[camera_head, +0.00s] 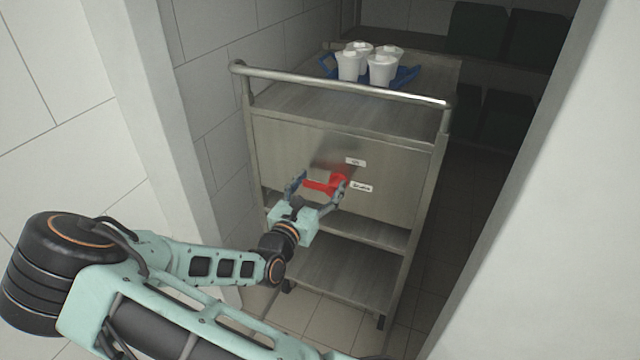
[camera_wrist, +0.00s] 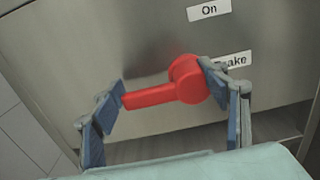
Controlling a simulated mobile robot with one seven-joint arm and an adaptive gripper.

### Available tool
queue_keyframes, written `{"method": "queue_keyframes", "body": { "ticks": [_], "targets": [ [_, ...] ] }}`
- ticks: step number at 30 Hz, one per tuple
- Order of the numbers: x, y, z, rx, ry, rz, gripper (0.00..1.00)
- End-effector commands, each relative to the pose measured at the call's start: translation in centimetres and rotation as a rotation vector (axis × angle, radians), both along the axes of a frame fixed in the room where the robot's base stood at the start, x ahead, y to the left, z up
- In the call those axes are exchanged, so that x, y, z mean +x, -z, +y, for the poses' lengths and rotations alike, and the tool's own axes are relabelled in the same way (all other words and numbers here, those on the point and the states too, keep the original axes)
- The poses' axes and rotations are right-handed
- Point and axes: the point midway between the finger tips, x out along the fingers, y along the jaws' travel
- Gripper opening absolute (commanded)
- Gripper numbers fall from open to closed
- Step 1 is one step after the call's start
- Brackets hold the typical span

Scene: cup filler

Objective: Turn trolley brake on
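The trolley (camera_head: 285,142) stands in front of me, a metal frame with a panel and shelves. On its panel is a red brake lever (camera_wrist: 160,94), which also shows in the head view (camera_head: 325,184). In the wrist view its round hub is at the right and its arm points left, slightly down. A label "On" (camera_wrist: 209,10) sits above the hub, and a partly hidden label ending in "ake" (camera_wrist: 237,59) sits beside it. My gripper (camera_wrist: 163,90) is open, with one finger left of the lever's end and the other at the hub's right side. I cannot tell whether they touch it.
Several white cups (camera_head: 382,70) stand on a blue tray (camera_head: 405,76) on the trolley's top. A handrail (camera_head: 340,87) runs across the near top edge. A white wall (camera_head: 150,90) is close on the left, another (camera_head: 540,200) on the right.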

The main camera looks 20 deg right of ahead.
Motion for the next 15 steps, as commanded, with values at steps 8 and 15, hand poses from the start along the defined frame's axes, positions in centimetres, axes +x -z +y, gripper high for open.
{"method": "queue_keyframes", "body": {
  "ticks": [8, 15],
  "targets": [
    [0.0, 0.01, 0.03, 0.0, 0.0, 0.0, 0.31],
    [0.01, -0.06, 0.04, 0.006, 0.0, -0.006, 0.24]
  ]
}}
